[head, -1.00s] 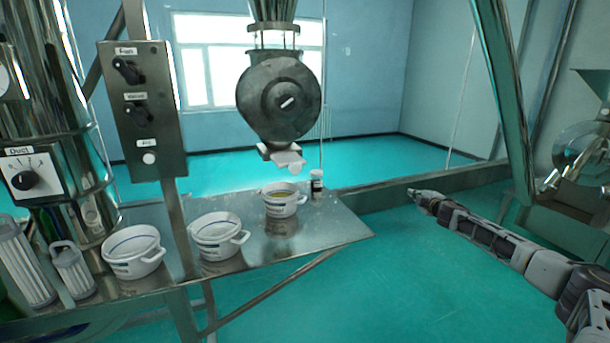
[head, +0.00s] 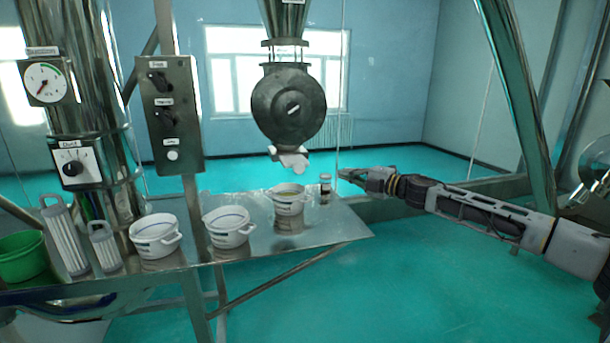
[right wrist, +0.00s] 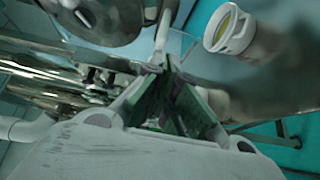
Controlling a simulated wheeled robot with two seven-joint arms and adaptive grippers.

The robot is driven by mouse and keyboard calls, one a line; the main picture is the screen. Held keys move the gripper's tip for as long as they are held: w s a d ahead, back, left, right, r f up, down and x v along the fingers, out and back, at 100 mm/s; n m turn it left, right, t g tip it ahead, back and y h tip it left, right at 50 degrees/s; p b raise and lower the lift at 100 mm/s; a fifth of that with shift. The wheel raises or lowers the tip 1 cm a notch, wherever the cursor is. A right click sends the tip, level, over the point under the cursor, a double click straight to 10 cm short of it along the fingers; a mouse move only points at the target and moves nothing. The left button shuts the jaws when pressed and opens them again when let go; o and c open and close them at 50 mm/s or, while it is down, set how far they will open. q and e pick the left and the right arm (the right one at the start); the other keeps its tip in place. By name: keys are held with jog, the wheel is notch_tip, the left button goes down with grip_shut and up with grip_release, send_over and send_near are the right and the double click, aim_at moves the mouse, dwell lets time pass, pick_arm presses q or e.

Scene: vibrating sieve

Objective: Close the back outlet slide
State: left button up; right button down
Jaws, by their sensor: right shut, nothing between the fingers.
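The outlet slide appears as a small pale piece (head: 291,157) under the round metal housing (head: 289,104). I cannot tell from the head view how far it is open. My right gripper (head: 344,174) is shut and empty, to the right of the slide and slightly lower in the picture, apart from it. In the right wrist view its green-lined fingers (right wrist: 168,66) meet in the middle, with the round housing (right wrist: 100,12) at the upper left. My left gripper is not in view.
A white pot (head: 290,203) stands below the outlet, with a small bottle (head: 325,188) beside it, close to my right gripper. Two more white pots (head: 229,230) (head: 155,238) stand farther left on the metal table (head: 325,236). A control box (head: 173,115) is at left.

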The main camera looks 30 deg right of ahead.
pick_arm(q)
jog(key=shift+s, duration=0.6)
pick_arm(e)
jog(key=s+a+n+g+y, duration=0.1)
jog(key=s+a+n+y, duration=0.1)
jog(key=a, duration=0.4)
jog(key=shift+s+g+y, duration=0.4)
jog(key=shift+s+y, duration=0.2)
jog(key=shift+y, duration=0.1)
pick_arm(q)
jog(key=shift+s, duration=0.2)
pick_arm(e)
jog(key=shift+w, duration=0.1)
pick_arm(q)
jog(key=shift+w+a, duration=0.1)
pick_arm(e)
jog(key=shift+w, duration=0.1)
